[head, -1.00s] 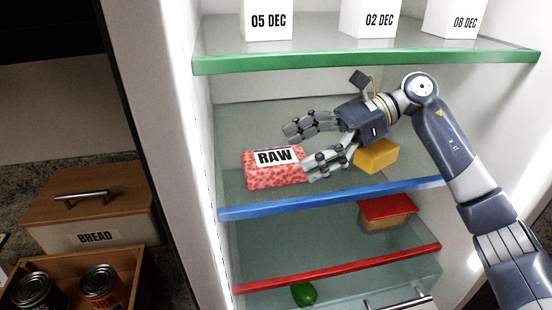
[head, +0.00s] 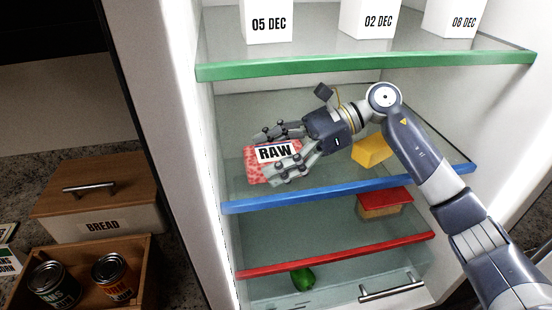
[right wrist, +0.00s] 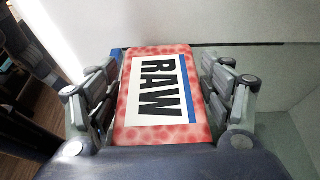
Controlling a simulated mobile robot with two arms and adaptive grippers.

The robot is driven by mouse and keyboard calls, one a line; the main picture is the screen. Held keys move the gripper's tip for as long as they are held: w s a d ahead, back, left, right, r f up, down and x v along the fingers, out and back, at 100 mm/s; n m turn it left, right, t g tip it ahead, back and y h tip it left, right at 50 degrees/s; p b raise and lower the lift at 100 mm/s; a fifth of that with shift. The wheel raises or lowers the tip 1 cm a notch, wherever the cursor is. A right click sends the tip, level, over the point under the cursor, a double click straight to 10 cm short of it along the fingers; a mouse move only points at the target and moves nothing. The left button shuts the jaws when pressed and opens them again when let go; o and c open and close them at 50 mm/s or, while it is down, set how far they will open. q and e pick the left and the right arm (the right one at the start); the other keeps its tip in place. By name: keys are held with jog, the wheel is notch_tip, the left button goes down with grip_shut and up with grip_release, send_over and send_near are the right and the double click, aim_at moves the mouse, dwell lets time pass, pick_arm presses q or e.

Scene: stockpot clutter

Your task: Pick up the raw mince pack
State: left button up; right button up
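The raw mince pack (head: 257,172) is a pink-red speckled block with a white "RAW" label, lying on the blue-edged fridge shelf (head: 340,192). My right gripper (head: 267,158) reaches in from the right, with one finger set along the pack's far side and the other along its near side. In the right wrist view the pack (right wrist: 160,135) lies lengthwise between the open fingers (right wrist: 160,80), with narrow gaps seeming to remain at its sides. The pack rests on the shelf. My left gripper is not in view.
A yellow block (head: 371,150) sits behind my right wrist on the same shelf. The green-edged shelf (head: 370,65) with white dated cartons is above. A red-lidded box (head: 384,203) and a green vegetable (head: 303,278) are below. The fridge's left wall is close to the pack.

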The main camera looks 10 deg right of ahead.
jog(key=c, duration=0.8)
jog(key=shift+r, duration=0.1)
